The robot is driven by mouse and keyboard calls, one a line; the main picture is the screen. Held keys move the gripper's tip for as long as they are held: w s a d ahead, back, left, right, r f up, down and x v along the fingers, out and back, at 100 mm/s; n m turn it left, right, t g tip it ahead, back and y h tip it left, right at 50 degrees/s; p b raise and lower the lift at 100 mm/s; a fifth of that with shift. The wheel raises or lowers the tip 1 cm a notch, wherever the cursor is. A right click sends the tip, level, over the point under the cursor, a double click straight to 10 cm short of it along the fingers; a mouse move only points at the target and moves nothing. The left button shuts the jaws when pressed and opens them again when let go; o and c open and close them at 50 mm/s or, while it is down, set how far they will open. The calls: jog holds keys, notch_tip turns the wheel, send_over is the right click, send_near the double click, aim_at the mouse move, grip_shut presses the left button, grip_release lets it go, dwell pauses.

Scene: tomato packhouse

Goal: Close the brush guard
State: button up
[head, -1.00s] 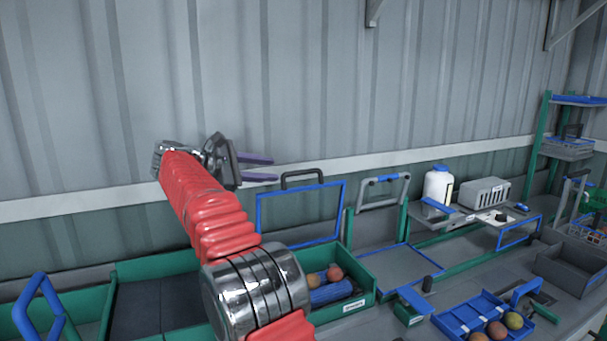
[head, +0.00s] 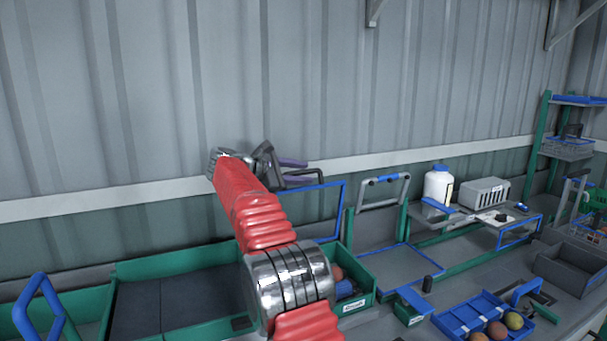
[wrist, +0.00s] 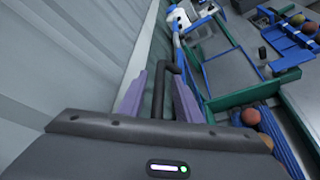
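The brush guard (head: 341,208), a blue-framed clear panel with a black handle (head: 312,178), stands raised behind the green brush box (head: 358,303). My arm hides its left part in the head view. My gripper (head: 299,172) has two purple fingers and is up at the handle. In the wrist view my gripper (wrist: 158,98) is open, and the black handle (wrist: 164,75) shows between the fingers, nearer the right one. I cannot tell whether it touches either. The blue brush roller (head: 343,289) is partly hidden behind my arm.
Tomatoes lie in the brush box and in a blue tray (head: 463,320) at right. A white bottle (head: 437,187) and grey box (head: 486,193) stand on the bench behind. The corrugated wall (head: 400,90) is close behind the guard.

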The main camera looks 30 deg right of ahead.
jog(key=shift+w+d+f, duration=0.1)
jog(key=shift+d, duration=0.3)
jog(key=shift+c, duration=0.2)
grip_shut()
